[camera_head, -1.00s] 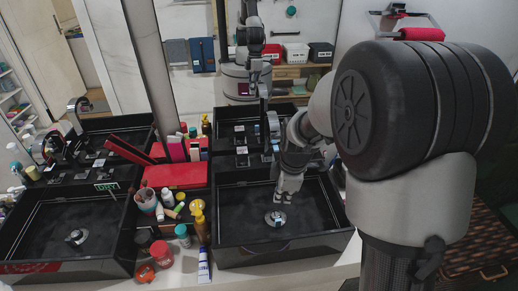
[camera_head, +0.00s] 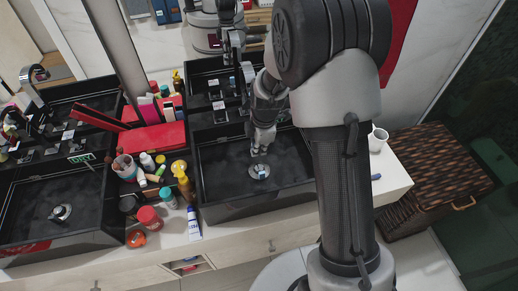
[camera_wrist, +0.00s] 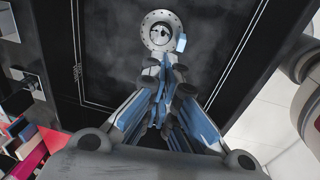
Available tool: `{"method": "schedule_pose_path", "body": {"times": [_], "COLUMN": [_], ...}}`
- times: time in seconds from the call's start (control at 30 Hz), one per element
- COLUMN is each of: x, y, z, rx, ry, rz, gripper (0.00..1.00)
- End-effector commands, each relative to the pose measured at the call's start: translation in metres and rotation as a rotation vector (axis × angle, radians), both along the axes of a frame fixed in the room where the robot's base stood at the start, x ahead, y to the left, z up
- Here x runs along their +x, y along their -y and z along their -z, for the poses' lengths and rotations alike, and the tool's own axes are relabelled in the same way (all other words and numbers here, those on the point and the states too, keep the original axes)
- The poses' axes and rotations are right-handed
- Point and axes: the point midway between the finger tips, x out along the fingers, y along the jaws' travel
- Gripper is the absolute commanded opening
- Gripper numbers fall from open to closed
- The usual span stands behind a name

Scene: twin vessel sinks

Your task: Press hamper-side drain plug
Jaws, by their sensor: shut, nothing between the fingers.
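The hamper-side drain plug (camera_head: 260,171) is a round metal piece on the floor of the right black sink (camera_head: 212,163), the one nearer the wicker hamper (camera_head: 440,180). In the wrist view the plug (camera_wrist: 161,32) sits at the top centre, with a perforated pale ring around a dark middle. A small light-blue piece shows at its right edge. My gripper (camera_head: 259,153) points down into the sink over the plug. In the wrist view my gripper (camera_wrist: 162,64) is shut and empty, its tips just below the ring in the picture. I cannot tell whether they touch it.
The left black sink has its own drain plug (camera_head: 60,213). Bottles, a cup of brushes (camera_head: 124,165) and a red box (camera_head: 153,138) crowd the counter between the sinks. A white cup (camera_head: 377,139) stands right of my arm. The right sink's floor is otherwise clear.

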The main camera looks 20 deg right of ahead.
Motion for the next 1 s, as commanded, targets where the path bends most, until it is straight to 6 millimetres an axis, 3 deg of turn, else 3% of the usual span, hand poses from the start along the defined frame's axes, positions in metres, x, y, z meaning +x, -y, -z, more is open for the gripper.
{"method": "schedule_pose_path", "body": {"times": [0.03, 0.2, 0.43, 0.63, 1.0], "x": [0.0, 0.005, 0.009, 0.012, 0.012], "y": [-0.001, -0.003, -0.005, -0.006, -0.006], "z": [0.015, 0.052, 0.09, 0.103, 0.104], "rx": [0.0, 0.0, 0.0, 0.0, 0.0], "ry": [-0.004, -0.003, -0.001, 0.002, 0.001], "rz": [0.0, 0.001, 0.001, 0.001, 0.001], "gripper": [0.0, 0.0, 0.0, 0.0, 0.0]}}
